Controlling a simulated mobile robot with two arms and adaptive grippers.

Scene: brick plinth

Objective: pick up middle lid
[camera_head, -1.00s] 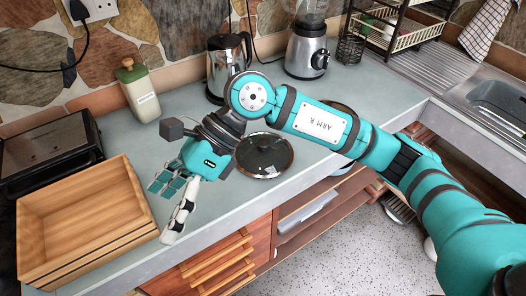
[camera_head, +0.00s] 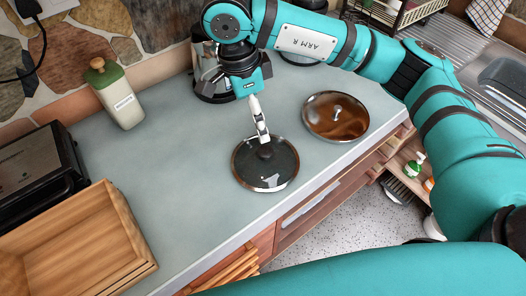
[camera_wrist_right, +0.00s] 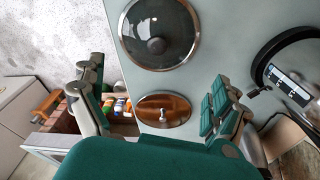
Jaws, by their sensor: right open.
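A round glass lid (camera_head: 252,176) with a dark rim and black knob lies on the counter in the middle of the head view; it also shows at the top of the right wrist view (camera_wrist_right: 178,55). A brown, coppery lid (camera_head: 350,122) with a silver knob lies to its right, also in the right wrist view (camera_wrist_right: 182,112). My right gripper (camera_head: 262,137) points down over the glass lid, close to its knob; I cannot tell whether it touches. In the right wrist view my gripper (camera_wrist_right: 158,95) has its fingers spread, with nothing held. My left gripper is out of view.
A wooden crate (camera_head: 128,225), a black appliance (camera_head: 40,178) and a green-topped canister (camera_head: 117,97) stand at the left. A kettle (camera_head: 208,80) stands behind my right gripper. The counter between canister and glass lid is clear; its front edge lies close by the lids.

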